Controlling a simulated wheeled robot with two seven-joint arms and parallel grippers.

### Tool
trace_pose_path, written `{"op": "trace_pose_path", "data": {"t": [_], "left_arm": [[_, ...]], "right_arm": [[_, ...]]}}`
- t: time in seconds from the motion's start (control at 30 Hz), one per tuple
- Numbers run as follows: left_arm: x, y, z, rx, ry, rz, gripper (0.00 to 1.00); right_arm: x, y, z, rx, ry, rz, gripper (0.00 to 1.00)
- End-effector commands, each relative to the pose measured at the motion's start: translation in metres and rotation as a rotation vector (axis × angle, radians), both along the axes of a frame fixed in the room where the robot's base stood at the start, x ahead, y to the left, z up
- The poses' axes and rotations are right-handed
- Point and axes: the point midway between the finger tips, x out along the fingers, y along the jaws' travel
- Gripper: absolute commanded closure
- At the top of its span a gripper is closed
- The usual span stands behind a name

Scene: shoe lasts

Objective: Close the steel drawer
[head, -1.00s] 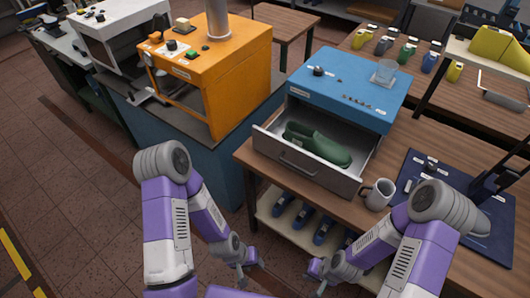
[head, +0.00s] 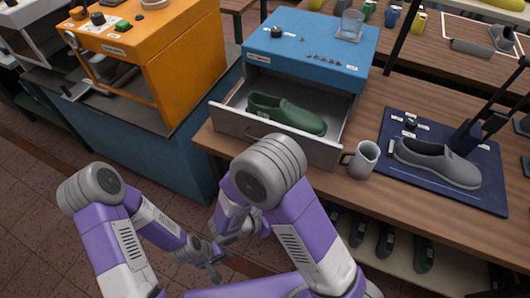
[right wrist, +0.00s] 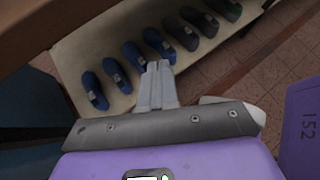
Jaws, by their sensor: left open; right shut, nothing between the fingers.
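The steel drawer (head: 321,150) stands open under the blue cabinet top (head: 320,48) in the head view. A green shoe (head: 287,114) lies inside it. My left gripper (head: 214,266) is open and empty, low in front of the bench and apart from the drawer. My right gripper (head: 232,231) is partly hidden by my own arm in the head view. In the right wrist view the right gripper (right wrist: 158,66) is shut and empty, above the lower shelf.
A grey mug (head: 362,160) stands on the bench just right of the drawer. A grey shoe (head: 440,165) lies on a dark blue mat (head: 400,125) further right. An orange machine (head: 180,60) stands at left. Several shoe lasts (right wrist: 132,55) lie on the lower shelf (right wrist: 85,45).

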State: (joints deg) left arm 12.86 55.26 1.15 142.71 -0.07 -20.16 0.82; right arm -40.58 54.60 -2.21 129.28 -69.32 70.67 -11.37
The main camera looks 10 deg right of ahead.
Motion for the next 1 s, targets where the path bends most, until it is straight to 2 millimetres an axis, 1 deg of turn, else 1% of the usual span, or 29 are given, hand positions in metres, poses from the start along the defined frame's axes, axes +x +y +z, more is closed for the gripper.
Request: {"op": "trace_pose_path", "data": {"t": [0.03,0.07,0.1,0.13,0.2,0.3,0.4,0.47,0.57,1.0], "left_arm": [[0.0,0.0,-0.011,0.0,0.0,0.0,0.57],[0.0,0.0,-0.013,0.0,0.0,0.0,0.57],[0.0,0.0,-0.016,0.0,0.0,0.0,0.57],[0.0,0.0,-0.019,0.0,0.0,0.0,0.57],[0.0,0.0,-0.022,0.0,0.0,0.0,0.57],[0.0,0.0,-0.026,0.0,0.0,0.0,0.57],[0.0,0.0,-0.027,0.0,0.0,0.0,0.57],[0.0,0.0,-0.027,0.0,0.0,0.0,0.57],[0.0,0.0,-0.029,0.0,0.0,0.0,0.57],[0.0,0.0,-0.046,0.0,0.0,0.0,0.57]], "right_arm": [[0.021,0.016,0.015,-0.088,-0.081,0.136,1.0],[0.031,0.025,0.027,-0.137,-0.128,0.203,1.0],[0.042,0.037,0.043,-0.196,-0.19,0.283,1.0],[0.049,0.047,0.055,-0.235,-0.236,0.336,1.0],[0.059,0.068,0.078,-0.308,-0.331,0.431,1.0],[0.064,0.089,0.102,-0.376,-0.428,0.514,1.0],[0.067,0.099,0.114,-0.407,-0.477,0.549,1.0],[0.071,0.098,0.116,-0.413,-0.487,0.554,1.0],[0.08,0.091,0.116,-0.414,-0.486,0.553,1.0],[0.155,0.04,0.115,-0.411,-0.484,0.549,1.0]]}}
